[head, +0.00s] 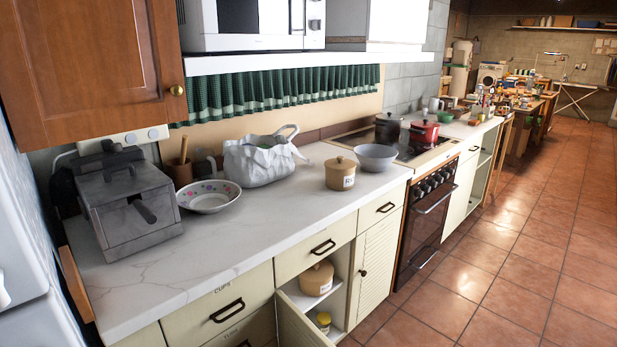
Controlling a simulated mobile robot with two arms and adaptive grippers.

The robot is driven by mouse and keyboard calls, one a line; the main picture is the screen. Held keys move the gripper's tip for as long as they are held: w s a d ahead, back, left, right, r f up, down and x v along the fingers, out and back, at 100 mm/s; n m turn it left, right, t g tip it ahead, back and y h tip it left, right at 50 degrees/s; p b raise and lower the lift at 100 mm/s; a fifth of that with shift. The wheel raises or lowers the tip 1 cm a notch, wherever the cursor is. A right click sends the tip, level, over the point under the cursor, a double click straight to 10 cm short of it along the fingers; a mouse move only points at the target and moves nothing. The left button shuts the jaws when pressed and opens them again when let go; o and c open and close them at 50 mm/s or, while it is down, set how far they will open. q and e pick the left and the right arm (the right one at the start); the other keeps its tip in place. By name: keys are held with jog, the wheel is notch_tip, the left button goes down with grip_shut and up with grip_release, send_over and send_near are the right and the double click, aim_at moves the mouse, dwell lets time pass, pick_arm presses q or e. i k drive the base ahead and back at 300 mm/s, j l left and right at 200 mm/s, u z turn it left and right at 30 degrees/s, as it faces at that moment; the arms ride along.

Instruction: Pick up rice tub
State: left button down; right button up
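Two tan lidded tubs with white labels are in the head view. One tub (340,174) stands upright on the white counter, just left of the grey bowl. The other tub (316,279) stands on a shelf inside the open lower cabinet, below the counter. Both labels are too small to read with certainty, so I cannot tell for sure which is the rice tub. Neither of my grippers is in view.
A grey bowl (376,157), white bag (262,160), patterned dish (209,196) and metal appliance (128,205) stand on the counter (255,228). The cabinet door (298,322) hangs open. A stove (425,215) with pots stands right. The tiled floor (520,265) is clear.

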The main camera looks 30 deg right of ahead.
aim_at(337, 180)
jog(key=l+u, duration=0.25)
jog(key=l, duration=0.3)
jog(key=l+u, duration=0.3)
jog(key=l, duration=0.3)
jog(key=k+l+u, duration=0.1)
jog(key=l+u, duration=0.15)
jog(key=l, duration=0.3)
